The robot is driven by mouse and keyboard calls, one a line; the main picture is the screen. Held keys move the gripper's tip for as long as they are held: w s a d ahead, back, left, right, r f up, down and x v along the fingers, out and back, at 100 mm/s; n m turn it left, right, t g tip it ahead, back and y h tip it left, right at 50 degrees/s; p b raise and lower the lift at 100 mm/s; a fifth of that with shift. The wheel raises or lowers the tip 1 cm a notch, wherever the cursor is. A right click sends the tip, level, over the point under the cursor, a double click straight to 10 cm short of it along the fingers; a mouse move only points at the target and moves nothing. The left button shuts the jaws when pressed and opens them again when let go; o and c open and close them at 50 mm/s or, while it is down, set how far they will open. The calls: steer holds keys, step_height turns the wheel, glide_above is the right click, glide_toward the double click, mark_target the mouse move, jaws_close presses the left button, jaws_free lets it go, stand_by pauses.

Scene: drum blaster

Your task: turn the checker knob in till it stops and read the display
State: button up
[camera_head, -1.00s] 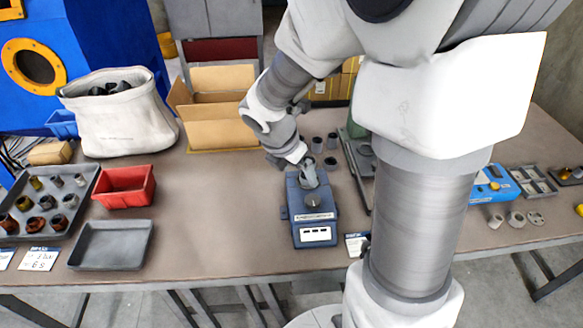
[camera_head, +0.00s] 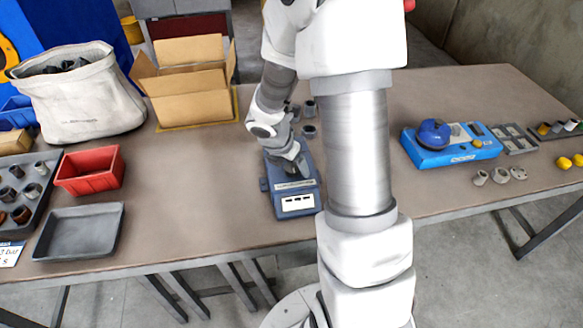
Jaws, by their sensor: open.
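The checker (camera_head: 297,202) is a dark blue box near the front edge of the table, just left of my upright arm link. Its white display (camera_head: 297,201) faces the front, with dark marks too small to read. My gripper (camera_head: 294,172) is over the top of the checker, where the knob sat in the earlier frame. The gripper and wrist hide the knob now. I cannot see whether the fingers touch it.
A red bin (camera_head: 90,171), a grey tray (camera_head: 80,232) and a tray of metal parts (camera_head: 22,190) lie left. Behind are a white sack (camera_head: 78,100) and an open cardboard box (camera_head: 190,88). A blue device (camera_head: 452,147) stands right. Bare table lies between tray and checker.

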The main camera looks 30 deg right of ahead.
steer(key=shift+f, duration=0.1)
steer(key=c, duration=1.4)
steer(key=shift+o, duration=0.2)
